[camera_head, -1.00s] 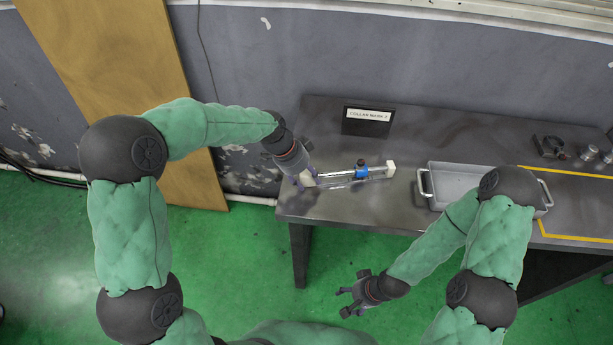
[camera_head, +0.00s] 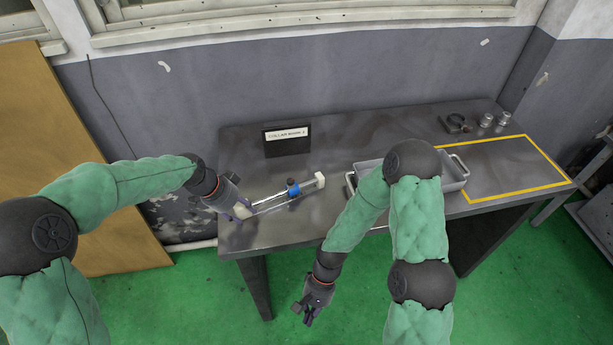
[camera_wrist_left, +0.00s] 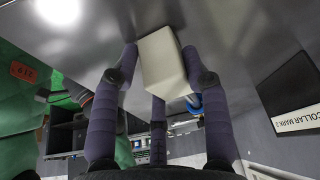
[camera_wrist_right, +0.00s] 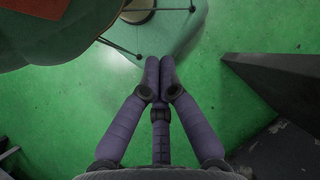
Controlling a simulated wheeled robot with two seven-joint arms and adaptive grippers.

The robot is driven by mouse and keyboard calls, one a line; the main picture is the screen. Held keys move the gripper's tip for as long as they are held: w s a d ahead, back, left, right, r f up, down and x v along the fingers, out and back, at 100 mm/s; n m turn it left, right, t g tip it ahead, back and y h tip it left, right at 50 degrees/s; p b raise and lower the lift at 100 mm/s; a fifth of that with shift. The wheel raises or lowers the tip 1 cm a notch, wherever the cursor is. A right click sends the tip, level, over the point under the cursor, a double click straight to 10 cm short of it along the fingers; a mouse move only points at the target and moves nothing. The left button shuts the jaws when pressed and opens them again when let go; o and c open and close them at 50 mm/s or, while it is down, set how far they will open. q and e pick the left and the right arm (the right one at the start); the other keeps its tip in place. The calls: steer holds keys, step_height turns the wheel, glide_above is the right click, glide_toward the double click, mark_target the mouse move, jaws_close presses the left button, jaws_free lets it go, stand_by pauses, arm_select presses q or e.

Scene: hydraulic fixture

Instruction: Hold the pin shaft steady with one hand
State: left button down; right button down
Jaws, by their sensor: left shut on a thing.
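The pin shaft (camera_head: 270,202) is a slim metallic rod lying over the table, with a blue collar (camera_head: 293,189) on it and a pale block (camera_head: 320,180) at its far right end. My left gripper (camera_head: 243,211) is at the shaft's left end. In the left wrist view its fingers (camera_wrist_left: 158,75) are shut on a pale end block (camera_wrist_left: 164,62); the blue collar shows partly behind it (camera_wrist_left: 193,103). The rod is mostly hidden there. My right gripper (camera_head: 308,312) hangs over the floor in front of the table, empty; its fingertips (camera_wrist_right: 160,65) meet in the right wrist view.
A grey tray (camera_head: 455,185) stands right of the shaft, partly hidden by my right arm. A "COLLAR MARK 2" sign (camera_head: 287,140) stands behind the shaft. Metal parts (camera_head: 487,121) sit at the back right, near a yellow-outlined area (camera_head: 510,168). Wall runs behind the table (camera_head: 370,128).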

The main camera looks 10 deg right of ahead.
arm_select(q)
steer(key=shift+s+f, duration=0.1)
arm_select(e)
step_height(320, 180, up, 20)
steer(key=m+g+h, duration=0.2)
steer(key=g+h, duration=0.2)
steer(key=g, duration=0.4)
steer(key=w+r+m+t+y, duration=0.1)
steer(key=w, duration=0.5)
steer(key=w+d+r+m+t+y, duration=0.1)
steer(key=w+r+m+t, duration=0.1)
steer(key=w, duration=0.3)
steer(key=w+d+r+m+t, duration=0.1)
steer(key=w+t, duration=0.1)
steer(key=w, duration=0.4)
steer(key=shift+w+r+y, duration=0.3)
steer(key=shift+w+y, duration=0.05)
steer(key=shift+y, duration=0.05)
steer(key=w+d+r+m+t+y, duration=0.1)
steer(key=w+d+r+m+t, duration=0.25)
steer(key=w, duration=0.45)
steer(key=m+t, duration=0.1)
steer(key=t, duration=0.2)
glide_toward(303, 184)
steer(key=x, duration=0.6)
steer(key=shift+s+f, duration=0.1)
steer(key=shift+f, duration=0.3)
